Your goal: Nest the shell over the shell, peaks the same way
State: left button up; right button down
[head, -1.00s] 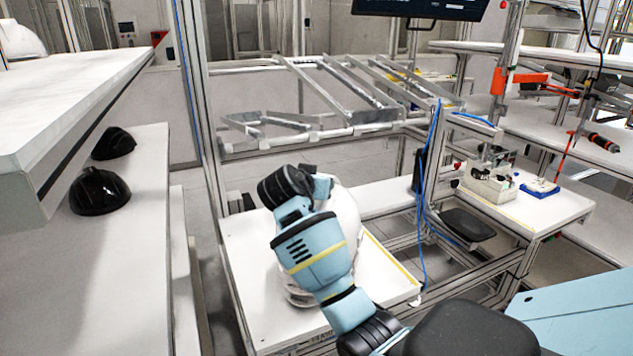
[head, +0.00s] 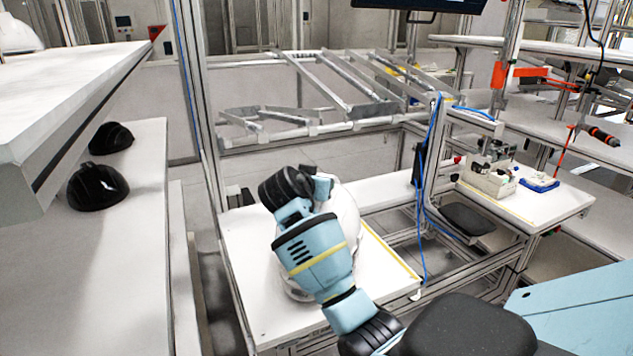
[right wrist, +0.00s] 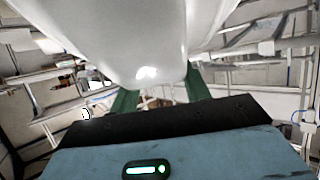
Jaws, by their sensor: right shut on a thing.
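A glossy white shell (head: 346,215) shows behind my right arm in the head view, over the white work table (head: 262,318). It fills the top of the right wrist view (right wrist: 145,40). My right gripper (right wrist: 160,88) has its green fingers on either side of the shell's lower edge and is shut on it. In the head view my forearm hides the fingers and much of the shell. White also shows low on the left of my arm; I cannot tell whether it is a second shell below. My left gripper is out of view.
Two black shells (head: 98,187) (head: 111,138) lie on the left lower shelf, and part of a white one (head: 18,34) shows on the upper shelf. Metal rails (head: 320,85) stand behind the table. A parts bin (head: 488,182) is on the right. A blue cable hangs at the table's right.

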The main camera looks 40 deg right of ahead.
jog(key=shift+f, duration=0.25)
jog(key=c, duration=0.6)
grip_release()
jog(key=shift+f, duration=0.1)
jog(key=v, duration=0.8)
dwell(0.5)
